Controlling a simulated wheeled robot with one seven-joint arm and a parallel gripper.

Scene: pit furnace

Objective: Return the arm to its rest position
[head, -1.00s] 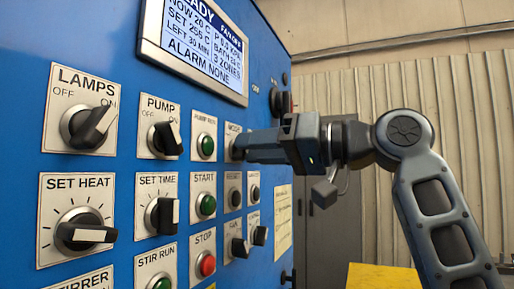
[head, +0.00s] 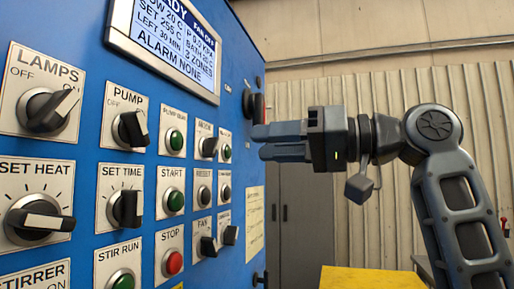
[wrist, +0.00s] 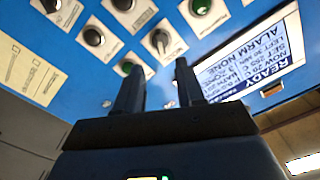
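My gripper (head: 256,142) is open and empty, its two dark fingers apart with a clear gap. In the head view it points left towards the blue control panel (head: 90,160), in front of its right part. In the wrist view, where the panel appears upside down, both fingers of my gripper (wrist: 158,82) show with nothing between them. A small knob (wrist: 160,41) lies beyond the fingertips on the panel. The fingertips appear clear of the panel, though the exact gap is hard to judge.
The panel carries several knobs and buttons, among them the lamps knob (head: 50,108), pump knob (head: 131,129) and red stop button (head: 173,262). The screen (head: 168,42) reads "ALARM NONE". A yellow surface (head: 372,278) lies low down. Grey cabinet doors (head: 305,230) stand behind.

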